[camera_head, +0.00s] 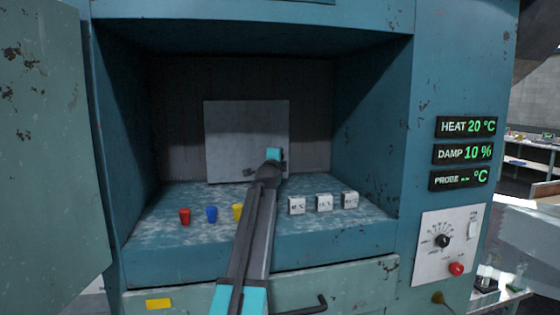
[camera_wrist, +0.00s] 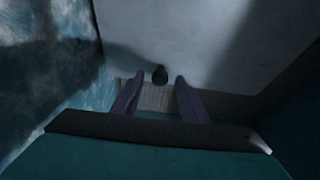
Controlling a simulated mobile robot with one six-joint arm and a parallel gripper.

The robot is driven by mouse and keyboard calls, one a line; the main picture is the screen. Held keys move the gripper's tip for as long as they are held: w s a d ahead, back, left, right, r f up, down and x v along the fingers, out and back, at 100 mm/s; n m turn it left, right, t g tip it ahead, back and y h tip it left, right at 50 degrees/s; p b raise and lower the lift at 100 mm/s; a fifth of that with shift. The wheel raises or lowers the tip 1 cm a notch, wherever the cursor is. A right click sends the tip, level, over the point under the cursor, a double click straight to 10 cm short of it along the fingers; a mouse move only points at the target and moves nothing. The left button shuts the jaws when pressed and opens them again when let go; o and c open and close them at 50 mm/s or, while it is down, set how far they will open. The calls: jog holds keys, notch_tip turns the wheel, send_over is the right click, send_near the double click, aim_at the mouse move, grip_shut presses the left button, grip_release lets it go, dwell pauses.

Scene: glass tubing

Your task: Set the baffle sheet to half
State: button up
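The baffle sheet (camera_head: 232,130) is a pale grey square plate standing upright at the back of the open chamber. In the wrist view the pale sheet (camera_wrist: 200,35) fills the upper middle, with a small dark knob (camera_wrist: 160,74) near its lower edge. My gripper (camera_wrist: 158,92) is open. Its two fingers are spread left and right, and the knob shows just beyond the gap between their tips. I cannot tell whether they touch it. In the head view my arm reaches into the chamber and covers the sheet's lower right part.
Red (camera_head: 185,216), blue (camera_head: 211,214) and yellow (camera_head: 238,212) pieces stand on the chamber floor left of my arm. An open door (camera_head: 45,150) is at left. A control panel (camera_head: 447,245) is on the right.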

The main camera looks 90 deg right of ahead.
jog(key=w+a+b, duration=0.2)
jog(key=a+b, duration=0.2)
jog(key=a, duration=0.8)
jog(key=shift+a, duration=0.25)
jog(key=shift+w, duration=0.15)
dwell(0.3)
